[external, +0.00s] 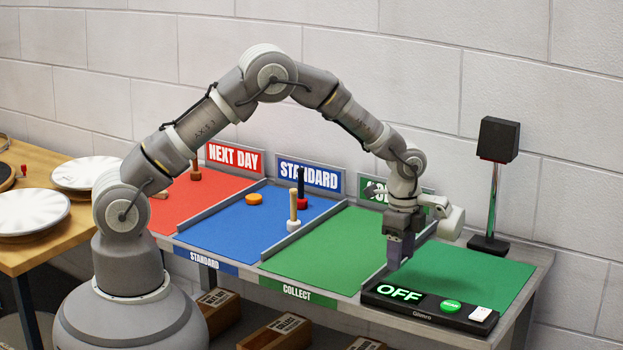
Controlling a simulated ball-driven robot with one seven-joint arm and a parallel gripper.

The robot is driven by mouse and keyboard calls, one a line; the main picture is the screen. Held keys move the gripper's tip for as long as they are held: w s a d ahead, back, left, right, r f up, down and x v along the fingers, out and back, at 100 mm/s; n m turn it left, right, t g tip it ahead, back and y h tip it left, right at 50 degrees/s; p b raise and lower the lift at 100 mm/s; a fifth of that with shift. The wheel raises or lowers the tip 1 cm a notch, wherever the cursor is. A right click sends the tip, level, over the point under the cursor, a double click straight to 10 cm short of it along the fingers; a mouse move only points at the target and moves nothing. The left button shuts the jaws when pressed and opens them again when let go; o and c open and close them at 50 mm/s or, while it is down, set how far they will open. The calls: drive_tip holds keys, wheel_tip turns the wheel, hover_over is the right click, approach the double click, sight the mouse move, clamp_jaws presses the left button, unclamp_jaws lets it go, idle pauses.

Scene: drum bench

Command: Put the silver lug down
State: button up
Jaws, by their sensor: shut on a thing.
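My gripper (395,262) points down over the left side of the green mat (480,272) at the right end of the bench, just behind the black panel. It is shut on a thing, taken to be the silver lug. The lug is too small or too hidden by the jaws to make out. I cannot tell whether it touches the mat.
A black panel (430,306) reading OFF, with a green button and a white switch, fronts the mat. A black post lamp (497,140) stands behind. The green COLLECT bay (335,250) looks clear. The blue STANDARD bay (225,225) holds several small items.

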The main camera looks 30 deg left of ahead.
sight(424, 282)
drive_tip(key=w+d, duration=0.3)
drive_tip(key=w, duration=0.1)
drive_tip(key=shift+d+f+b, duration=0.2)
drive_tip(key=shift+f+b, duration=0.75)
drive_tip(key=shift+f, duration=1.05)
drive_tip(key=shift+f, duration=0.1)
drive_tip(key=o, duration=1)
drive_tip(key=shift+o, duration=0.2)
wheel_tip(424, 282, up, 12)
drive_tip(key=p, duration=0.3)
drive_tip(key=shift+r, duration=0.2)
